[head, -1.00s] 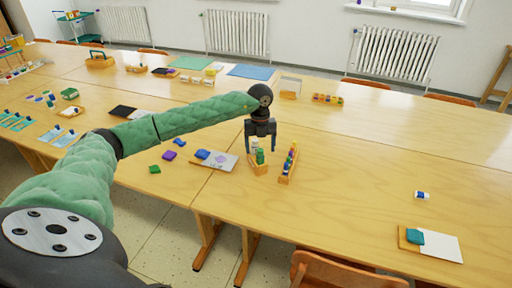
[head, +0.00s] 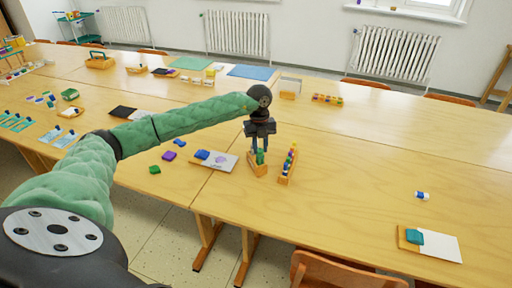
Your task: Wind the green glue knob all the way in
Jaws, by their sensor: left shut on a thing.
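The green glue knob (head: 260,159) shows as a small green upright piece at the wooden holder (head: 258,170) in the middle of the table. My left gripper (head: 260,151) points straight down over this holder, its fingers close together and shut on the green knob. The fingers hide part of the knob and of the white piece beside it, and the knob's thread is too small to make out. My right gripper is not in view.
A wooden rack (head: 287,170) with several coloured pieces stands just right of the holder. A white card with a blue piece (head: 202,155) lies to its left. A white and blue tube (head: 422,195) lies far right. The table between is clear.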

